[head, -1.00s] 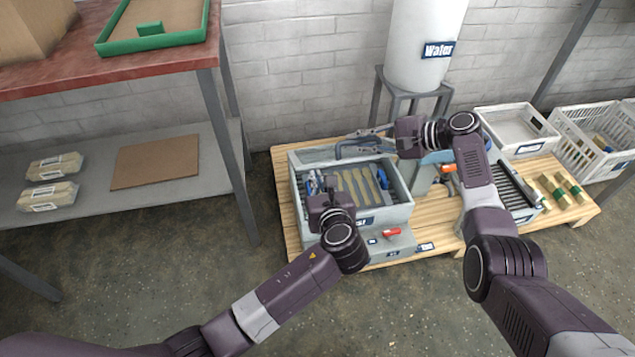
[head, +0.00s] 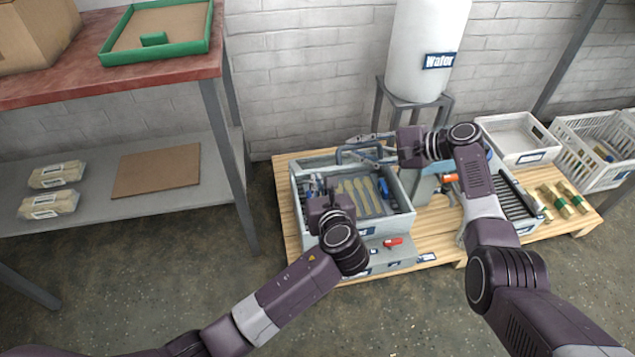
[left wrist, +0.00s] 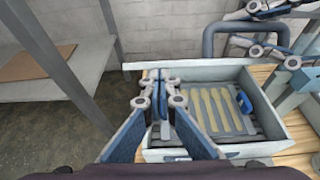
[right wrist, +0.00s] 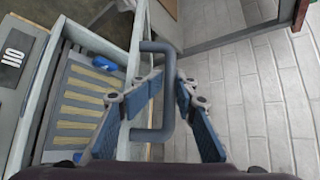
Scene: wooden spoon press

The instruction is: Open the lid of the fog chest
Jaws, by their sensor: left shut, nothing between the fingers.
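The fog chest (head: 400,226) is a grey box on the pallet, with its slatted inside and several wooden spoons showing from above. Its lid appears raised, seen nearly edge-on at the back of the box in the left wrist view (left wrist: 195,63). A dark bar handle (right wrist: 168,110) stands out from the lid's outer side. My right gripper (head: 368,147) is at this handle, its fingers apart on either side of the bar in the right wrist view (right wrist: 162,88). My left gripper (left wrist: 163,95) is shut and empty above the left part of the chest.
A blue piece (left wrist: 244,102) lies inside the chest by the spoons. A shelf rack (head: 230,150) stands to the left, and a white water tank (head: 425,60) behind. White crates (head: 520,135) and banded spoon bundles (head: 565,200) are at the right. The floor in front is clear.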

